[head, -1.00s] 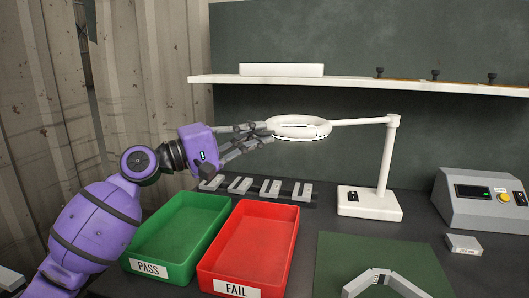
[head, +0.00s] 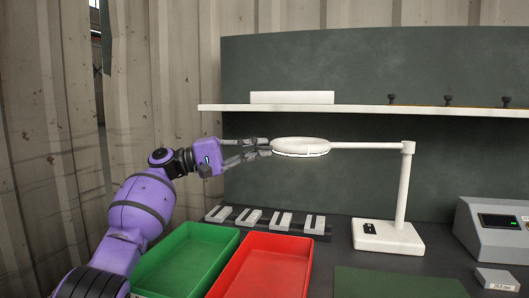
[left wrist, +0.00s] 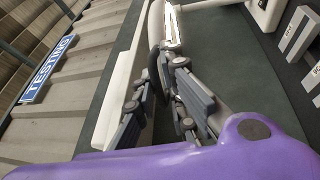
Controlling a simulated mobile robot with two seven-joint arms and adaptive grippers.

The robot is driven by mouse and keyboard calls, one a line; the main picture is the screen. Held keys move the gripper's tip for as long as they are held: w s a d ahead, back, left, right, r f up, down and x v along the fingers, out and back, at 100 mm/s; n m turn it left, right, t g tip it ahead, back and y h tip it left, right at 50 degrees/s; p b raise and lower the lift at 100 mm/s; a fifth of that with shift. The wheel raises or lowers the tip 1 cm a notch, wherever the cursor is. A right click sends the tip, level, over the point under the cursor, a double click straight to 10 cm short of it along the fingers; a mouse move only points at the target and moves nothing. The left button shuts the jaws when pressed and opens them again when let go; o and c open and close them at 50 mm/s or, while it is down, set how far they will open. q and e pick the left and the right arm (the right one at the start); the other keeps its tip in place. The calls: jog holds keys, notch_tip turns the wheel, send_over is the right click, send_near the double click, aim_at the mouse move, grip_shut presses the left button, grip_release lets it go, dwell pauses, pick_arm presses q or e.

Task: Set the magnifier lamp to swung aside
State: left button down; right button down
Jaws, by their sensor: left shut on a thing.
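The magnifier lamp has a white base (head: 388,236) on the bench, an upright post (head: 403,190) and a level arm (head: 365,146) reaching left. Its white ring head (head: 301,146) is at the arm's left end, above the bench. My left gripper (head: 266,148) comes from the left and is shut on the ring's left rim. In the left wrist view the gripper's dark fingers (left wrist: 165,85) meet the white ring (left wrist: 170,28). The exact finger contact is partly hidden. My right gripper is in neither view.
A green tray (head: 155,290) and a red tray (head: 228,290) stand below. Grey brackets (head: 283,221) sit in a rack behind them. A shelf (head: 370,108) runs along the back above the lamp. A grey console (head: 495,235) stands at the right.

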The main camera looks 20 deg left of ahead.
pick_arm(q)
jog(key=shift+r, duration=0.3)
jog(key=c, duration=1.9)
grip_release()
jog(key=shift+s, duration=0.15)
jog(key=shift+f, duration=0.1)
jog(key=shift+a, duration=0.2)
jog(key=v, duration=1.1)
jog(key=shift+a, duration=0.3)
jog(key=shift+s, duration=0.1)
